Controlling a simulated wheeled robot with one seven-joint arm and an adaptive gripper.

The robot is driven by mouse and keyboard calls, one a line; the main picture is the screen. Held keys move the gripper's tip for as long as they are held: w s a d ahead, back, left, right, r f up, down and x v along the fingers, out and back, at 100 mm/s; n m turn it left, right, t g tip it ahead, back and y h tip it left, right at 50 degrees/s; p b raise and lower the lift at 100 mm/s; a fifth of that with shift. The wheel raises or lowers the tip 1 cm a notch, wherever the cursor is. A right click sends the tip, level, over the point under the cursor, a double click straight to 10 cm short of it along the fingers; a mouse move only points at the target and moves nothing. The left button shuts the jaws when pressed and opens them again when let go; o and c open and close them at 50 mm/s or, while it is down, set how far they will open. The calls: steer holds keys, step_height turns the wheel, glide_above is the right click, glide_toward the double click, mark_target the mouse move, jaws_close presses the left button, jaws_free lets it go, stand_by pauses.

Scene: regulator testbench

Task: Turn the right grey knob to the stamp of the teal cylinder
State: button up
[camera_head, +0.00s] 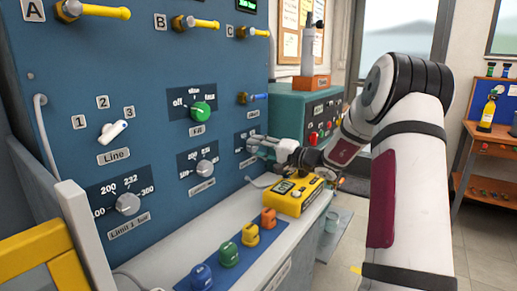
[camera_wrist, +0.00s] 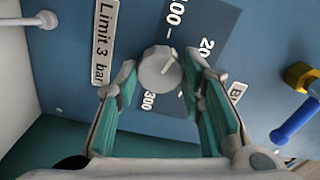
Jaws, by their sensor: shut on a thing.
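The right grey knob (camera_wrist: 158,76), beside the "Limit 3 bar" label (camera_wrist: 103,42), shows between my fingers in the wrist view. Its pale pointer mark aims up and right in that picture, between the 100 mark and the partly covered label starting with 20. The 300 mark is below the knob. My gripper (camera_wrist: 161,68) is shut on the knob, with a teal finger on each side.
Left of it are the Limit 2 knob (camera_head: 205,168) and Limit 1 knob (camera_head: 128,205). The green Fill knob (camera_head: 201,111) is above. A yellow meter (camera_head: 299,193) and several coloured pieces rest on the ledge below. A blue-handled valve (camera_wrist: 295,120) is near my right finger.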

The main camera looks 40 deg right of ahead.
steer(key=m+p, duration=0.1)
steer(key=m, duration=0.3)
steer(key=shift+m, duration=0.3)
steer(key=m+p, duration=0.3)
steer(key=m, duration=0.2)
steer(key=shift+m, duration=0.3)
steer(key=m+p, duration=0.4)
steer(key=m, duration=0.1)
steer(key=shift+s, duration=0.1)
steer(key=shift+f+m+p, duration=0.15)
steer(key=shift+m+p, duration=1.45)
steer(key=shift+m, duration=0.9)
steer(key=o, duration=1.1)
steer(key=shift+o, duration=0.2)
